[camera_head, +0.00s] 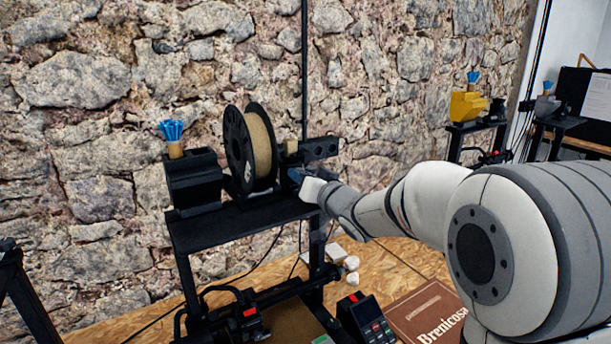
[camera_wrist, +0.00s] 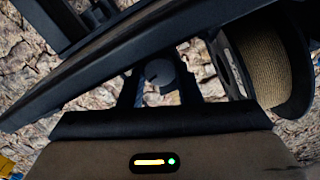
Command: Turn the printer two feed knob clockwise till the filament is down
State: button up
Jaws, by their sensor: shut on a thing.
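The printer (camera_head: 245,214) in front of me is a dark frame with a spool of tan filament (camera_head: 262,148) on top. The spool also shows at the right in the wrist view (camera_wrist: 258,68). My gripper (camera_head: 293,176) reaches in from the right, beside the spool at the top of the frame. In the wrist view my gripper (camera_wrist: 160,88) has its dark fingers on either side of the round grey feed knob (camera_wrist: 159,71), shut on it. A light mark shows on the knob's face. The head view hides the knob behind my gripper. I cannot make out the filament's lower end.
A black holder with blue-tipped pieces (camera_head: 172,130) stands left of the spool. Another printer with a yellow part (camera_head: 467,106) stands at the right.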

jog(key=o, duration=0.9)
jog(key=shift+o, duration=0.2)
jog(key=shift+d, duration=0.1)
jog(key=b+v, duration=0.1)
jog(key=v, duration=0.6)
jog(key=shift+s+d, duration=0.25)
jog(key=shift+s, duration=0.1)
